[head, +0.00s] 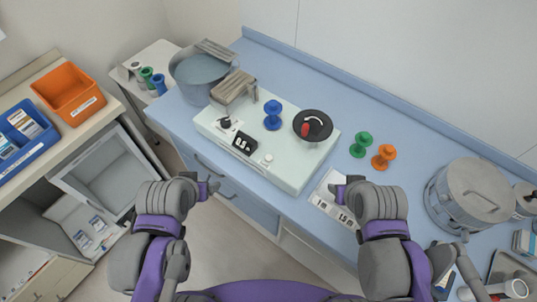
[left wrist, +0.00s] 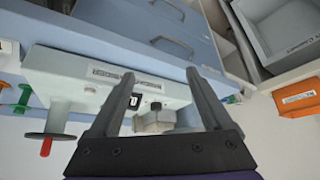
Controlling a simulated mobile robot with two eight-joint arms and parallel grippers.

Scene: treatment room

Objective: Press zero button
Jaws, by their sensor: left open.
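A pale scale-like device (head: 288,172) sits on the blue counter. Its front has a dark display (head: 244,143), a black knob (head: 225,123) to the display's left and a small round whitish button (head: 267,158) to its right. I cannot read a label on the button. My left gripper (head: 208,188) is open and empty, in front of and below the device, apart from it. In the left wrist view, the open fingers (left wrist: 164,76) frame the device front (left wrist: 65,66), which appears upside down. My right gripper (head: 340,192) is near the counter edge, right of the device; its jaws are unclear.
A blue spool (head: 272,112), a black disc with a red handle (head: 312,125) and a grey block (head: 234,88) stand on the device. Green (head: 361,144) and orange (head: 384,157) spools and a metal pot (head: 468,195) are to the right. A paper (head: 330,200) lies by the edge.

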